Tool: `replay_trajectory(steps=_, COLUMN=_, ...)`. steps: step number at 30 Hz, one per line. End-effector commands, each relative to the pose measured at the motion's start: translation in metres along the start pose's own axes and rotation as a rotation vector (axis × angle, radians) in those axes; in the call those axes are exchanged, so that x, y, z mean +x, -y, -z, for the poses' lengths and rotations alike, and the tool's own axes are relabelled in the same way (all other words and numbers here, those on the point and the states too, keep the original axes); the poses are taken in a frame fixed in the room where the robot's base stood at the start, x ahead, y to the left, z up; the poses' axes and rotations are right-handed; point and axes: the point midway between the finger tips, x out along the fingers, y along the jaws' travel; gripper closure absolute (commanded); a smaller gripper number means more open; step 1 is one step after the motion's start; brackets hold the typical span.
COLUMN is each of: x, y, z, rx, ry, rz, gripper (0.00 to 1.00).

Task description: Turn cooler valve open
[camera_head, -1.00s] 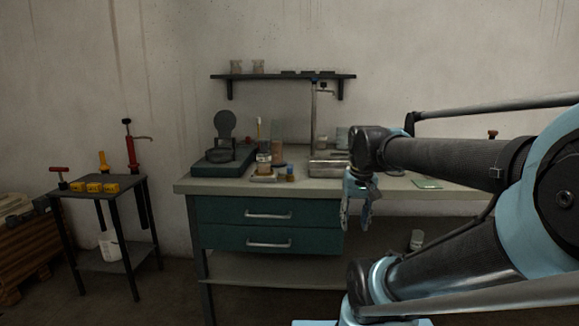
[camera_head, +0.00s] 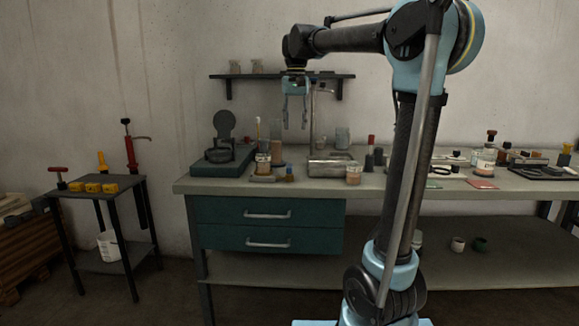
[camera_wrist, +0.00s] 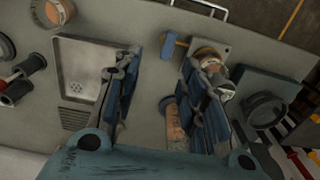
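My gripper (camera_head: 295,118) hangs fingers-down above the back of the workbench, left of a tall metal post (camera_head: 313,122) with a small tap-like side arm. Its two blue-grey fingers are spread with nothing between them; the wrist view also shows the gripper (camera_wrist: 160,68) open. I cannot tell for certain which part is the cooler valve. A brown cylinder (camera_head: 277,150) stands on the bench below the gripper; it shows in the wrist view (camera_wrist: 175,125) beyond the fingers. A metal sink tray (camera_head: 328,169) lies to its right and shows in the wrist view (camera_wrist: 76,82).
A wall shelf (camera_head: 238,76) is behind the gripper. Glass jars (camera_head: 263,164) and a dark green device (camera_head: 224,166) stand on the bench (camera_head: 225,186). Bottles and tools crowd its right part. A side table (camera_head: 98,195) stands left. My arm hides part of the bench.

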Motion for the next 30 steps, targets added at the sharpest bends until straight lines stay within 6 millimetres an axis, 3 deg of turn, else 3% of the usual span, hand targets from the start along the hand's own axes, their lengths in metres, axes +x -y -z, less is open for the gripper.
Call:
replay_trajectory(steps=6, x=-0.011, y=0.021, z=0.015, rx=0.003, ry=0.01, rz=-0.004, gripper=0.62)
replay_trajectory(steps=11, x=-0.002, y=0.022, z=0.016, rx=0.004, ry=0.011, rz=-0.005, gripper=0.62)
replay_trajectory(steps=30, x=0.105, y=0.021, z=0.014, rx=0.004, ry=0.011, rz=-0.005, gripper=0.62)
